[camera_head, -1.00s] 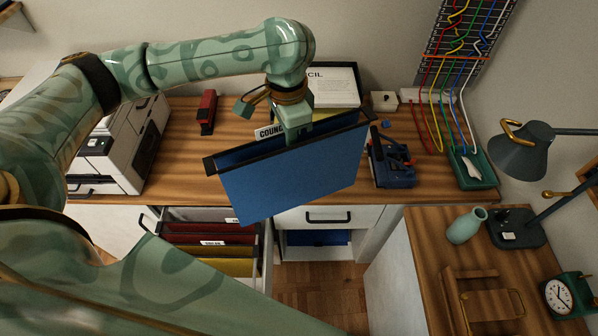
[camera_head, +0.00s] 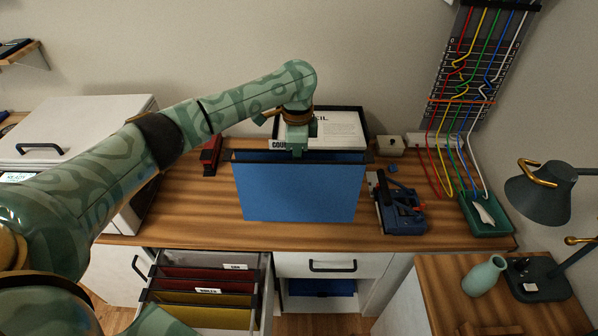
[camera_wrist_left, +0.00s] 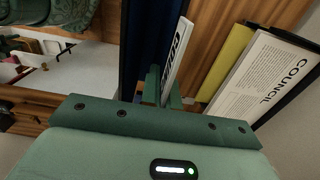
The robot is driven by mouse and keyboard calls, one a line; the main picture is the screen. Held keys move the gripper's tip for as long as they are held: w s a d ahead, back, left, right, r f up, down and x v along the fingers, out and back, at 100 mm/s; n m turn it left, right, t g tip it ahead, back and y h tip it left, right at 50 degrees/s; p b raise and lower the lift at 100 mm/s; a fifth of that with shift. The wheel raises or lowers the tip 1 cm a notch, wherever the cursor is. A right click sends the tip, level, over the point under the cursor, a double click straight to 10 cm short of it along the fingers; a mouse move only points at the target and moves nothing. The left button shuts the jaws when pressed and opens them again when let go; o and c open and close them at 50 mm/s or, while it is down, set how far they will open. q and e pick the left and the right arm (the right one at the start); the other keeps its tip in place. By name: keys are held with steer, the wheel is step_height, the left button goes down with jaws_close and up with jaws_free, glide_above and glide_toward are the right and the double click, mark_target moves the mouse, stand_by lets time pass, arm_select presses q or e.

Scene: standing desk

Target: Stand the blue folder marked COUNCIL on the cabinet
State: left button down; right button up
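The blue folder (camera_head: 300,190) hangs upright, its broad side facing me, over the wooden top (camera_head: 190,220) of the white cabinet. Whether its lower edge touches the wood I cannot tell. Its white label, partly hidden in the head view, shows in the wrist view (camera_wrist_left: 177,55). My left gripper (camera_head: 298,150) is shut on the folder's top edge beside the label; its fingers also show in the wrist view (camera_wrist_left: 160,88). Behind the folder is a black-framed white sheet (camera_head: 340,130), which reads COUNCIL in the wrist view (camera_wrist_left: 268,85). My right gripper is out of view.
A red stapler-like object (camera_head: 211,155) is left of the folder, a dark blue device (camera_head: 402,210) close to its right. A white printer (camera_head: 75,130) stands far left. Below, a drawer of hanging files (camera_head: 205,290) is pulled open. Bare wood lies in front of the folder.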

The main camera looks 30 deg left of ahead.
arm_select(q)
step_height(320, 180, down, 6)
steer(key=w+a+b, duration=0.1)
steer(key=w+b, duration=0.1)
steer(key=b, duration=0.1)
steer(key=shift+w+a+f, duration=0.15)
steer(key=shift+w, duration=0.25)
steer(key=shift+s, duration=0.1)
steer(key=c, duration=1.6)
jaws_free()
steer(key=shift+f, duration=0.15)
steer(key=shift+c, duration=0.2)
step_height(320, 180, up, 12)
steer(key=p, duration=0.4)
steer(key=shift+r+p, duration=0.2)
steer(key=shift+p, duration=0.15)
